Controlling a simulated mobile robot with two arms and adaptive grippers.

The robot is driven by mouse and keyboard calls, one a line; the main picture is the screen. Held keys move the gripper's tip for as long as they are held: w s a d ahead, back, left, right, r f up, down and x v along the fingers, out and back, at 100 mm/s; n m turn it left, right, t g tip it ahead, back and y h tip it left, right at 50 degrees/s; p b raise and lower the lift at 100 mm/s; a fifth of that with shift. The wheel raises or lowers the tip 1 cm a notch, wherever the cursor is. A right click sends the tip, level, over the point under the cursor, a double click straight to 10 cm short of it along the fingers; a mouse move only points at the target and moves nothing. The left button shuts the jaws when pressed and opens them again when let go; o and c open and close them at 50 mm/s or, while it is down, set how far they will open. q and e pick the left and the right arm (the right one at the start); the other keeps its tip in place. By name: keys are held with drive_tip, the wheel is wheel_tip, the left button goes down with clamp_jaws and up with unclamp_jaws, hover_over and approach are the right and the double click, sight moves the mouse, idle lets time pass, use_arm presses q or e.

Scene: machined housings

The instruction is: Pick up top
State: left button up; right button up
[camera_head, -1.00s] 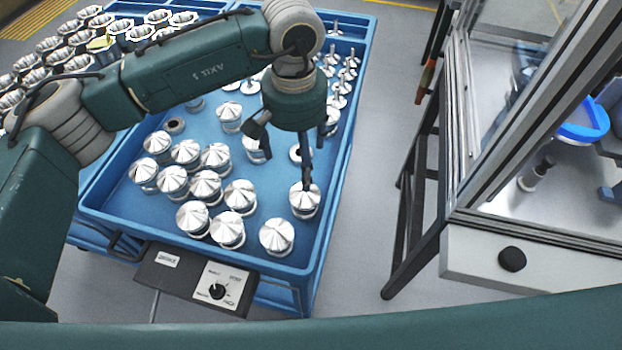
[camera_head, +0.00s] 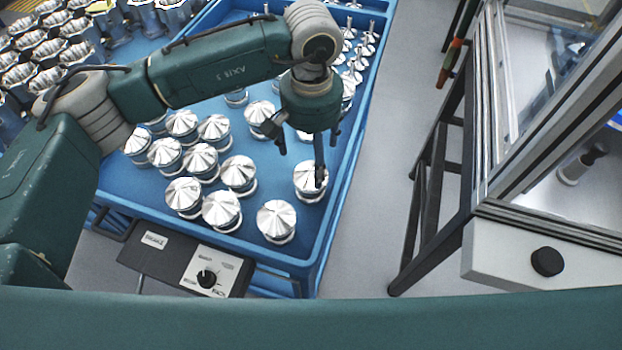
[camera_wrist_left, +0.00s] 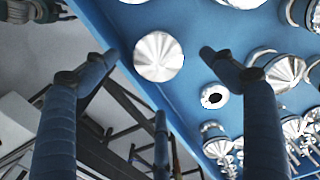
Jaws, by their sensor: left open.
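Several silver metal tops with cone-shaped, ridged caps stand in a blue tray (camera_head: 262,243). One top (camera_head: 310,178) stands near the tray's right side, and another top (camera_head: 276,220) stands at its near right corner. My left gripper (camera_head: 301,167) is open and points down over the tray. One finger overlaps the top near the right side in the head view. In the left wrist view the open fingers (camera_wrist_left: 158,55) frame one round top (camera_wrist_left: 150,58), with nothing held. I cannot tell the gap between fingers and top. My right gripper is not in view.
The tray's right wall (camera_head: 335,205) runs close to my left gripper. A control box (camera_head: 186,262) hangs on the tray's near side. A framed glass enclosure (camera_head: 545,130) stands to the right, across a strip of floor.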

sight(311, 170)
use_arm(q)
wheel_tip(311, 170, down, 3)
drive_tip(key=shift+r, duration=0.1)
drive_tip(key=f+p, duration=0.1)
drive_tip(key=f, duration=0.1)
drive_tip(key=f+p, duration=0.1)
drive_tip(key=f, duration=0.1)
drive_tip(key=shift+s+f+p, duration=0.1)
drive_tip(key=shift+s+p, duration=0.15)
drive_tip(key=shift+p, duration=0.1)
drive_tip(key=shift+f, duration=0.5)
drive_tip(key=c, duration=1.2)
drive_tip(key=shift+c, duration=1.1)
drive_tip(key=shift+w, duration=0.1)
drive_tip(key=shift+r, duration=0.15)
